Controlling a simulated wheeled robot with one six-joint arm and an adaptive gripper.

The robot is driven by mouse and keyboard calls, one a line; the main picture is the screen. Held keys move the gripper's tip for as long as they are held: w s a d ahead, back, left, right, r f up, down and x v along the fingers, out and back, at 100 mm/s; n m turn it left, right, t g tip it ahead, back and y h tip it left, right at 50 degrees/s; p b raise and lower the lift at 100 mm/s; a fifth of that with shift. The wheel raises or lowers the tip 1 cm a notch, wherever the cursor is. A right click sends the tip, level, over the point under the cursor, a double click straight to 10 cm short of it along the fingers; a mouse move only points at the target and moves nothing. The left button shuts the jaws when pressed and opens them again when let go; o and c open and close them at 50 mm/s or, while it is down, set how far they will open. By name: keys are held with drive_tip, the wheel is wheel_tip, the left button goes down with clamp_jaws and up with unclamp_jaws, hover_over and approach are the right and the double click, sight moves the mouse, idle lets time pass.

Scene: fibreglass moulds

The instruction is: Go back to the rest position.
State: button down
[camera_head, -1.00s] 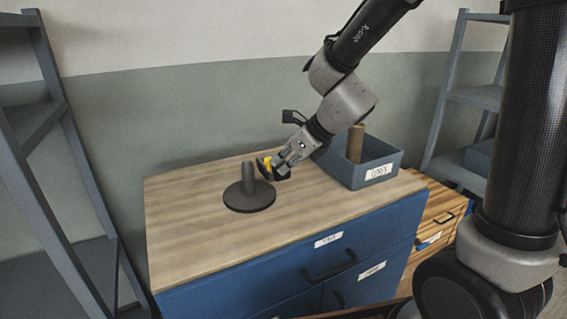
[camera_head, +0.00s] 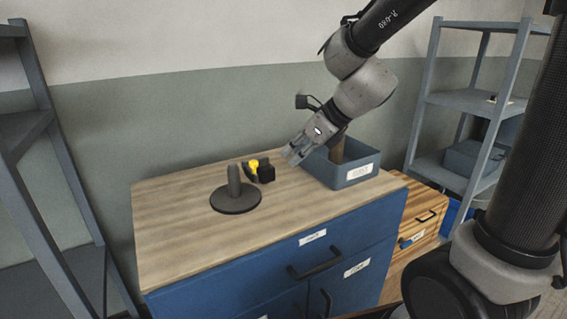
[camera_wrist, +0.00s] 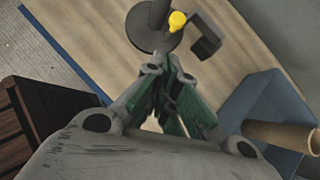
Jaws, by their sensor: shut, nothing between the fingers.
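My gripper (camera_head: 290,156) is shut and empty, above the wooden top of the blue cabinet (camera_head: 170,235), just left of the grey-blue bin. In the wrist view my gripper (camera_wrist: 172,62) points toward the dark round stand with the post. A black tool with a yellow knob (camera_head: 258,171) lies on the cabinet top beside the post stand (camera_head: 235,196), apart from my gripper. The tool (camera_wrist: 203,35) and the stand (camera_wrist: 148,30) also show in the wrist view.
The open grey-blue bin (camera_head: 342,176) holds a brown cardboard tube (camera_head: 337,150). Grey shelving stands at left (camera_head: 50,200) and right (camera_head: 470,103). A wooden drawer unit (camera_head: 420,215) stands right of the cabinet. The front left of the cabinet top is clear.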

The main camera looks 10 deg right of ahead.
drive_tip(key=s+d+r+n+h, duration=0.2)
drive_tip(key=s+d+n+h, duration=0.1)
drive_tip(key=s+d+n, duration=0.6)
drive_tip(key=s+d+r+n+g+h, duration=0.1)
drive_tip(key=s+d+r+n+h, duration=0.1)
drive_tip(key=s+d+n, duration=0.8)
drive_tip(key=d+n+h, duration=0.1)
drive_tip(key=n, duration=0.5)
drive_tip(key=shift+s+d+r+n, duration=0.15)
drive_tip(key=shift+s+d+n, duration=0.1)
drive_tip(key=shift+n, duration=0.15)
